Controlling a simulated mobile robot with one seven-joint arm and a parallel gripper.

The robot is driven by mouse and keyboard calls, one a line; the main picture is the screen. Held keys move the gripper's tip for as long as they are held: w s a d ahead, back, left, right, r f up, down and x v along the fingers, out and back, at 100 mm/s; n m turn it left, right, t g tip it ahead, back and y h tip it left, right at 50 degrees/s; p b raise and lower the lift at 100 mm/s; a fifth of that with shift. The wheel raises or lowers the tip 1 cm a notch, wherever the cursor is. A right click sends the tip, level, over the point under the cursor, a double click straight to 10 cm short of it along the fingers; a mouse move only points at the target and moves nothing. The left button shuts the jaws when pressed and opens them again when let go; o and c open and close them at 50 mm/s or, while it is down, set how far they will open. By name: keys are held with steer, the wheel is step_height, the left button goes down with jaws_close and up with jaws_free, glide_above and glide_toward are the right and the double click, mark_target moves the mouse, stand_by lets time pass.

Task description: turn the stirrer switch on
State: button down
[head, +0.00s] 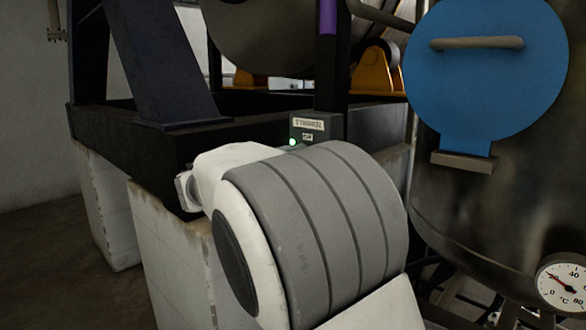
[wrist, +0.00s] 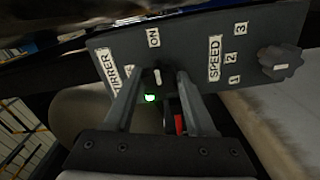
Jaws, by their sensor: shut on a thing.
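The stirrer panel (wrist: 190,55) is a dark plate with the labels STIRRER, ON and SPEED. Its stirrer switch (wrist: 157,78) is a small dark knob with a white line that points toward the ON label. My gripper (wrist: 161,75) has its fingers on either side of this knob and is shut on it. A green lamp (wrist: 151,98) glows beside the switch, between my fingers. In the head view part of the stirrer box (head: 315,125) shows with its lit green lamp (head: 292,142); my arm hides my gripper and the switch there.
A speed knob (wrist: 279,62) with marks 1, 2 and 3 is on the right of the panel. In the head view, a metal vessel (head: 470,215) with a blue round cover (head: 485,85) and a dial gauge (head: 562,283) stands close on the right. A dark steel frame (head: 120,135) is behind.

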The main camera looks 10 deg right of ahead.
stand_by(0.3)
steer(key=shift+c, duration=1.2)
jaws_free()
steer(key=p+v, duration=0.2)
steer(key=v, duration=1.5)
steer(key=shift+a+p, duration=0.2)
steer(key=shift+p, duration=0.2)
steer(key=shift+s, duration=0.1)
